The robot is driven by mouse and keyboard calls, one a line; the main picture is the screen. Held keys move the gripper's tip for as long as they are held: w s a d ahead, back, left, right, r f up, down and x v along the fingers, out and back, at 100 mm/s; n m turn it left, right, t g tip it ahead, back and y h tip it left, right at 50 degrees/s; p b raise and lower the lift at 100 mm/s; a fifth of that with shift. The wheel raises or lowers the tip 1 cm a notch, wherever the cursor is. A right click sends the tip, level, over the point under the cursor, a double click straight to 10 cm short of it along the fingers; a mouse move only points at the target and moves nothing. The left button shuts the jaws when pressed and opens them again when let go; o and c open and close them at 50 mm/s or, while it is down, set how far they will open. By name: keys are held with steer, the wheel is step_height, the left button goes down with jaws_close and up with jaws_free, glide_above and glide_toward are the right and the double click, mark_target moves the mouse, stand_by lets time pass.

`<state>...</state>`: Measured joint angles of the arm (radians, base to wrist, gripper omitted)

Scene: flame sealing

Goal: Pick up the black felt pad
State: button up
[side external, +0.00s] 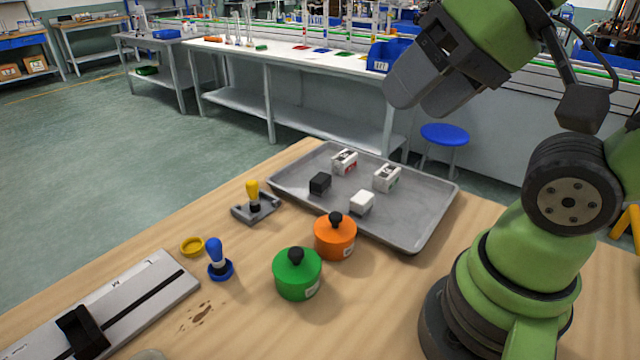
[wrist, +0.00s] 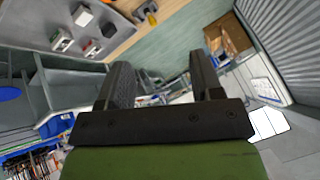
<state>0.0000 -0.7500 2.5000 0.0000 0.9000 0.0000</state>
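The black felt pad looks to be the small dark block (side external: 320,183) on the left part of the grey metal tray (side external: 420,232). It also shows in the wrist view as a dark block (wrist: 108,30) near the top. A white block (side external: 362,202) and two white box-like pieces (side external: 345,161) (side external: 387,178) share the tray, apart from it. My gripper (side external: 420,98) is raised high above and behind the tray, well away from the pad. In the wrist view its two fingers (wrist: 160,75) are spread with nothing between them.
A long flat device (side external: 130,300) lies at the lower left. The air above the tray is clear.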

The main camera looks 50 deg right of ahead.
steer(key=o, duration=0.4)
steer(key=shift+c, duration=0.2)
steer(key=m+g+h, duration=0.2)
steer(key=m+g, duration=0.1)
steer(key=m, duration=2.8)
glide_above(321, 178)
steer(key=s, duration=0.4)
step_height(321, 178, down, 21)
steer(key=x, duration=0.4)
steer(key=shift+w+d, duration=0.1)
steer(key=shift+w, duration=0.2)
steer(key=shift+x, duration=2.95)
